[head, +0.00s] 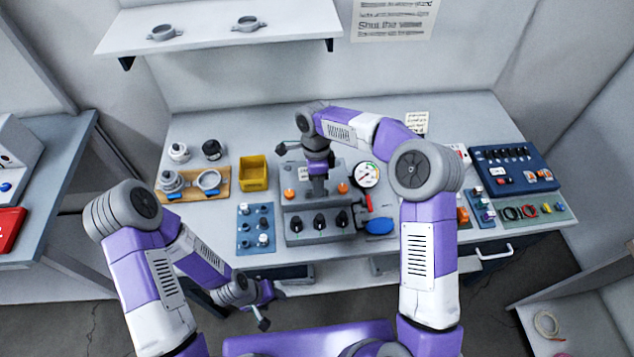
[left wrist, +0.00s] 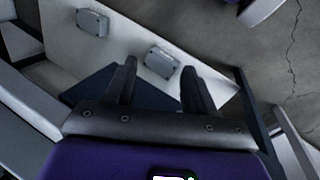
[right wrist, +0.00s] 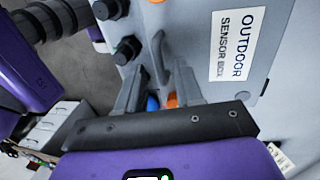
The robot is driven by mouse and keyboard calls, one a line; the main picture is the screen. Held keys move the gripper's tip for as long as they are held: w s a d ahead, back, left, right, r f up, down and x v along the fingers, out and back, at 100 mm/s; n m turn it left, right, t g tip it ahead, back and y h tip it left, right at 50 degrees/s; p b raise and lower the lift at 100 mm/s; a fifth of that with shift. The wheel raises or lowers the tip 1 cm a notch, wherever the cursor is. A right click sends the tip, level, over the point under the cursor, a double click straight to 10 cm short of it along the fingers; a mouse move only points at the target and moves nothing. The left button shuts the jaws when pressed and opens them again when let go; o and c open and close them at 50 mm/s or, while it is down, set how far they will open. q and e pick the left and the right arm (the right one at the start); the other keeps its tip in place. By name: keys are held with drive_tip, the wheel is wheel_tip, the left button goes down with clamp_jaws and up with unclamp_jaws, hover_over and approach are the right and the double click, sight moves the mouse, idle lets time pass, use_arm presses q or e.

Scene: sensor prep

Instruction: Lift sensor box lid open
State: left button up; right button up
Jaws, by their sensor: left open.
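The grey sensor box (head: 298,228) stands on the workbench in the middle of the head view, with black knobs and orange buttons. Its "OUTDOOR SENSOR BOX" label (right wrist: 237,45) shows in the right wrist view. My right gripper (head: 318,186) reaches down over the box. In the right wrist view its fingers (right wrist: 160,78) stand apart on either side of a grey curved handle (right wrist: 159,58); whether they touch it is unclear. I see no raised lid. My left gripper (head: 262,305) is open and empty, low in front of the bench; its fingers show in the left wrist view (left wrist: 157,80).
A yellow bin (head: 253,173), a wooden board with metal fittings (head: 222,193) and a blue panel (head: 256,245) lie left of the box. A round gauge (head: 367,175) and blue-handled item (head: 379,227) are close on its right. A shelf (head: 205,35) hangs behind.

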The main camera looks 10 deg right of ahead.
clamp_jaws()
idle(1.4)
